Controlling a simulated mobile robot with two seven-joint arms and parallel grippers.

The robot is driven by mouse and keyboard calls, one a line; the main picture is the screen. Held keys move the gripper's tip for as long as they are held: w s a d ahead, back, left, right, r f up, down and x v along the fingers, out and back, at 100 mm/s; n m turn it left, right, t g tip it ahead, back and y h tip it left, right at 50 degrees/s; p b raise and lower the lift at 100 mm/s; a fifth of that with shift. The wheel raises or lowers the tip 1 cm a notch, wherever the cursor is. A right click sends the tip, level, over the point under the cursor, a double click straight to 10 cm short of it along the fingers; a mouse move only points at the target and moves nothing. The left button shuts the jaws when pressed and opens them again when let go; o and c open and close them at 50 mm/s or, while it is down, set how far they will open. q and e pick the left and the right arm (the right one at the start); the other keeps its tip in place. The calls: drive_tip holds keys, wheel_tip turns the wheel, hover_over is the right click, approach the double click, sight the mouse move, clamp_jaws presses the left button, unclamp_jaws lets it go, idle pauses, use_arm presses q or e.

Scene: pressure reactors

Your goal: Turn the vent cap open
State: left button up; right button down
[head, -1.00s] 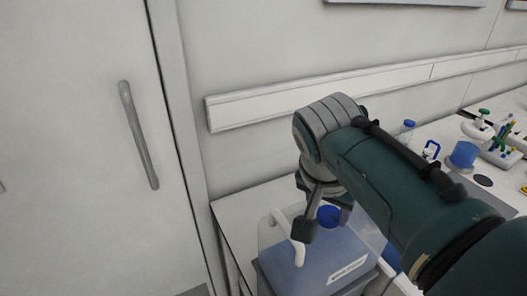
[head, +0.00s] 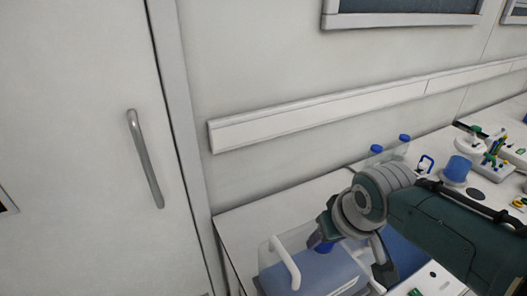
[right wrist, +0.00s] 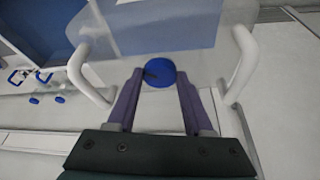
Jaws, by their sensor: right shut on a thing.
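The vent cap is a round blue cap (right wrist: 159,73) on top of a clear container (head: 275,262) with blue liquid inside. In the head view the cap (head: 323,247) shows partly, just under my right gripper. My right gripper (right wrist: 160,90) points at the cap, with its two purple fingers on either side of it, shut on it. A white handle (right wrist: 88,75) stands left of the cap and another handle (right wrist: 240,65) stands right of it in the right wrist view. My left gripper is in neither view.
The container stands on a white bench (head: 265,205) against the wall, near a grey door (head: 90,120). Blue-capped bottles (head: 404,138), a blue beaker (head: 457,168) and a tool holder (head: 492,160) stand farther right. The bench left of the bottles is mostly clear.

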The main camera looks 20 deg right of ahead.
drive_tip(key=n+y, duration=0.1)
drive_tip(key=n, duration=0.1)
drive_tip(key=shift+d+n, duration=0.2)
drive_tip(key=shift+n, duration=0.2)
drive_tip(key=n+b, duration=0.1)
drive_tip(key=n+y+b, duration=0.1)
drive_tip(key=n, duration=0.1)
drive_tip(key=shift+d+f+n, duration=0.15)
drive_tip(key=shift+f+n, duration=0.05)
drive_tip(key=shift+n, duration=0.1)
drive_tip(key=n+y+b, duration=0.1)
drive_tip(key=n+b, duration=0.1)
drive_tip(key=n+g+b, duration=0.1)
drive_tip(key=n+b, duration=0.1)
drive_tip(key=shift+w+d+y, duration=0.1)
drive_tip(key=shift+w+y, duration=0.1)
drive_tip(key=shift+y, duration=0.2)
drive_tip(key=shift+r+n+g+y+b, duration=0.1)
drive_tip(key=shift+n+g+y+b, duration=0.35)
drive_tip(key=shift+n+b, duration=1.2)
drive_tip(key=shift+n, duration=0.25)
drive_tip(key=shift+c, duration=1.4)
unclamp_jaws()
drive_tip(key=shift+r+g, duration=0.1)
drive_tip(key=shift+g, duration=0.15)
